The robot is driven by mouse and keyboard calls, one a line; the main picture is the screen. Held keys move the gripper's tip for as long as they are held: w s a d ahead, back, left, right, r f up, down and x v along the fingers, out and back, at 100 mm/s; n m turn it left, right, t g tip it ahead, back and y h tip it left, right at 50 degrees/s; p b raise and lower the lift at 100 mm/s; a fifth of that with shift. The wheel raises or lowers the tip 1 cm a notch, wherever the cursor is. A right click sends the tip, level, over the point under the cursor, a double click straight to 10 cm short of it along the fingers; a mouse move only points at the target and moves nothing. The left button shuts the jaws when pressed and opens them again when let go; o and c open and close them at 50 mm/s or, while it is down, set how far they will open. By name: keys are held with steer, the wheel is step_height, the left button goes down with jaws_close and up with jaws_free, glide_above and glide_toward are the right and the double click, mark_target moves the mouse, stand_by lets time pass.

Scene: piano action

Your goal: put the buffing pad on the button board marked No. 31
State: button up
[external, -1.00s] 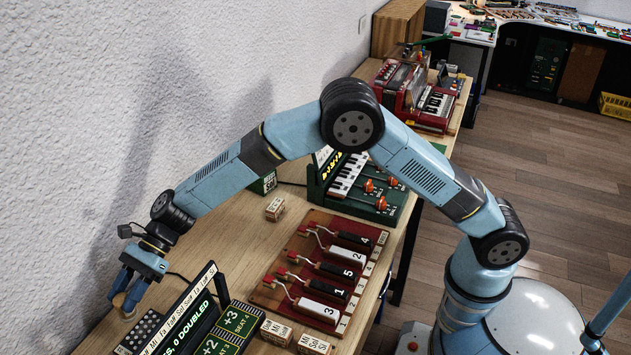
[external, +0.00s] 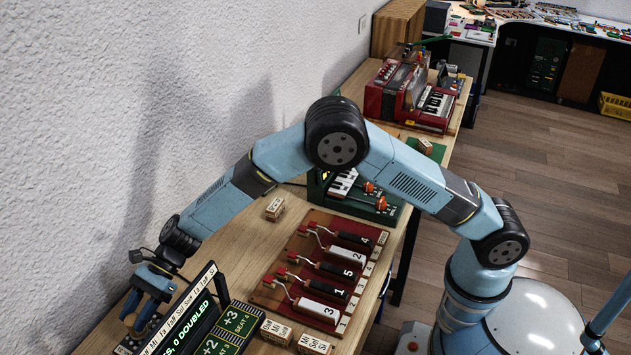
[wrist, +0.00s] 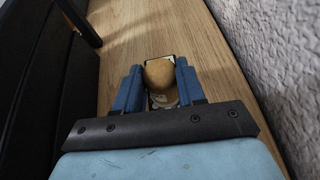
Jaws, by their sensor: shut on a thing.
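My gripper (external: 141,318) is at the lower left in the external view, pointing down behind the tilted display. In the wrist view my gripper (wrist: 158,72) is shut on a rounded tan thing, which looks like the buffing pad (wrist: 159,73). Just beyond and below the pad is a small dark-edged patch with pale marks; I cannot tell what it is. The dark button board (external: 124,346) is near the lower left corner in the external view, mostly hidden by the gripper and display. No "No. 31" marking is readable. Whether the pad touches the board cannot be told.
The black display (external: 190,322) with a lettered strip stands close beside my gripper. The rough white wall (external: 70,150) is close on the other side. A red board with numbered blocks (external: 325,265) and small wooden blocks (external: 274,208) lie farther along the bench.

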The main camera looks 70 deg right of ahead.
steer(key=o, duration=1)
steer(key=shift+o, duration=0.2)
steer(key=shift+r, duration=0.1)
steer(key=w+v, duration=0.1)
steer(key=v, duration=1.1)
steer(key=shift+s, duration=0.45)
